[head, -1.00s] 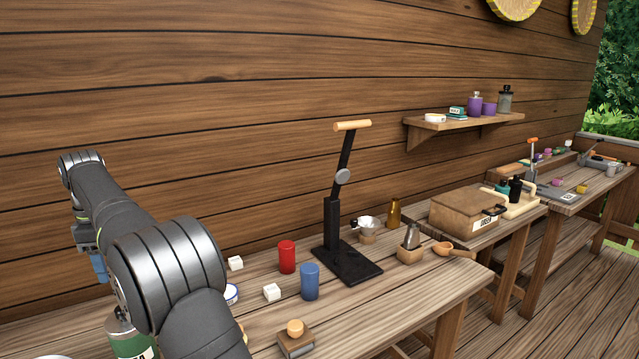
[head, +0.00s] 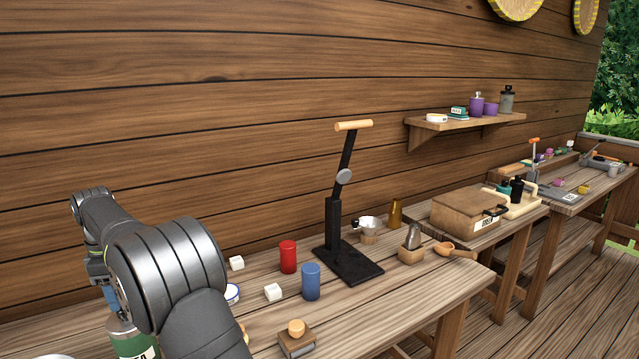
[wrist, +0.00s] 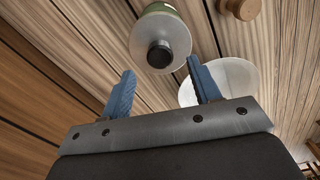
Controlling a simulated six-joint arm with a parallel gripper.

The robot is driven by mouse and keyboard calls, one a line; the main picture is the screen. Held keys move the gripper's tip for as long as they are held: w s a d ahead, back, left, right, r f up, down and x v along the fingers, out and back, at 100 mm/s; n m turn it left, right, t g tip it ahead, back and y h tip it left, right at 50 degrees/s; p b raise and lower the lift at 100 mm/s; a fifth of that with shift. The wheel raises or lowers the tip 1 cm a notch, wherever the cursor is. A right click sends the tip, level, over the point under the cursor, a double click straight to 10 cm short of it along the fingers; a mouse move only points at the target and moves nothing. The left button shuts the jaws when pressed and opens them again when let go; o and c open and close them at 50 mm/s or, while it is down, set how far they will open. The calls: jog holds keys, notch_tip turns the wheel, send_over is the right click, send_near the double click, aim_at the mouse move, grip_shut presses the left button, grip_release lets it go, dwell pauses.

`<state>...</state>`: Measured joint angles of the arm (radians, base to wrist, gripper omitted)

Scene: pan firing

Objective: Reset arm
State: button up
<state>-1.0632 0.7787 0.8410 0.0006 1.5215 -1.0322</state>
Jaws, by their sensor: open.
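My gripper (wrist: 158,90) shows in the wrist view with its two blue fingers spread apart and nothing between them. In the head view it is mostly behind my own dark arm at the lower left; a bit of blue (head: 112,296) shows there. Beyond the fingers in the wrist view is a green canister with a black cap (wrist: 160,55). The same green canister (head: 135,343) seems to stand at the lower left of the head view, partly hidden by my arm. A white round dish (wrist: 232,78) lies behind the right finger.
A brown box (head: 468,212) sits on the further table. The table's front right area is clear.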

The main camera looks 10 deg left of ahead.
notch_tip(320, 180, down, 6)
jog(key=shift+r, duration=0.2)
notch_tip(320, 180, up, 7)
jog(key=shift+f, duration=0.2)
jog(key=w+d+f+m, duration=0.2)
jog(key=d+f, duration=0.1)
jog(key=d, duration=0.8)
jog(key=w+d+f+m, duration=0.2)
jog(key=d+f, duration=0.1)
jog(key=d, duration=0.7)
jog(key=shift+d, duration=0.35)
jog(key=shift+w+a, duration=0.1)
jog(key=s+a+r+n, duration=0.1)
jog(key=a, duration=0.5)
jog(key=s+a+r+n, duration=0.1)
jog(key=a+r, duration=0.1)
jog(key=a, duration=0.5)
jog(key=s+a+r+n, duration=0.1)
jog(key=a+r, duration=0.1)
jog(key=a, duration=0.4)
jog(key=shift+s+a+r+n, duration=0.15)
jog(key=shift+a+n, duration=0.15)
jog(key=shift+a, duration=0.1)
